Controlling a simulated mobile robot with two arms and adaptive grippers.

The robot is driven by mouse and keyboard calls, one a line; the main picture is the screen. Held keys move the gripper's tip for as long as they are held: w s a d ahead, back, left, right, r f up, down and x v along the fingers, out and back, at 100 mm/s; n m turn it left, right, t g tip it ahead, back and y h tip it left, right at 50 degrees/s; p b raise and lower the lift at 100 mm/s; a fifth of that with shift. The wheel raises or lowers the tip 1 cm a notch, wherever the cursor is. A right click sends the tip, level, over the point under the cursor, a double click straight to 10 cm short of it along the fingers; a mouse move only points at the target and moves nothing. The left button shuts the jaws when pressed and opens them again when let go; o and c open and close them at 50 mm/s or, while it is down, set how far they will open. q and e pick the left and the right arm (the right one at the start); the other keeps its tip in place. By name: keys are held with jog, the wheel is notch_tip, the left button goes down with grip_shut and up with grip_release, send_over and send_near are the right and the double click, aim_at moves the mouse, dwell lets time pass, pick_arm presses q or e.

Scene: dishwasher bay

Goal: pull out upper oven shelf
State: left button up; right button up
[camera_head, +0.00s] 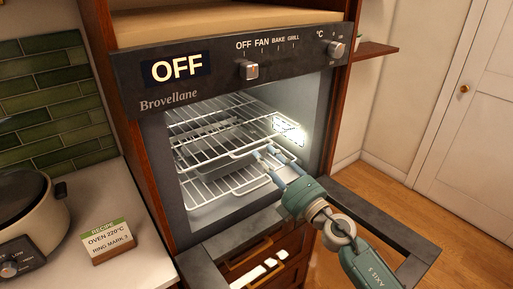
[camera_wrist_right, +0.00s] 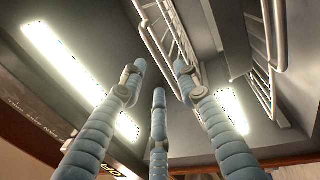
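The upper oven shelf (camera_head: 222,122) is a white wire rack inside the open, lit oven. A second wire shelf (camera_head: 225,183) lies below it. My right gripper (camera_head: 268,156) reaches into the oven opening from the right, at the front right of the shelves. In the right wrist view its three blue-grey fingers (camera_wrist_right: 158,85) are spread apart with nothing between them. Wire bars (camera_wrist_right: 168,38) show above and beside the right finger; I cannot tell whether it touches them. My left gripper is not in view.
The oven door (camera_head: 385,222) hangs open below my right arm. The control panel (camera_head: 230,68) reads OFF. A slow cooker (camera_head: 30,215) and a recipe card (camera_head: 107,240) stand on the left counter. The floor at right is clear.

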aim_at(258, 150)
jog(key=x, duration=0.4)
jog(key=shift+w+a+f, duration=0.15)
jog(key=shift+f, duration=0.05)
jog(key=shift+w+a+r, duration=0.1)
jog(key=shift+r, duration=0.1)
jog(key=shift+w, duration=0.1)
jog(key=shift+c, duration=0.5)
grip_shut()
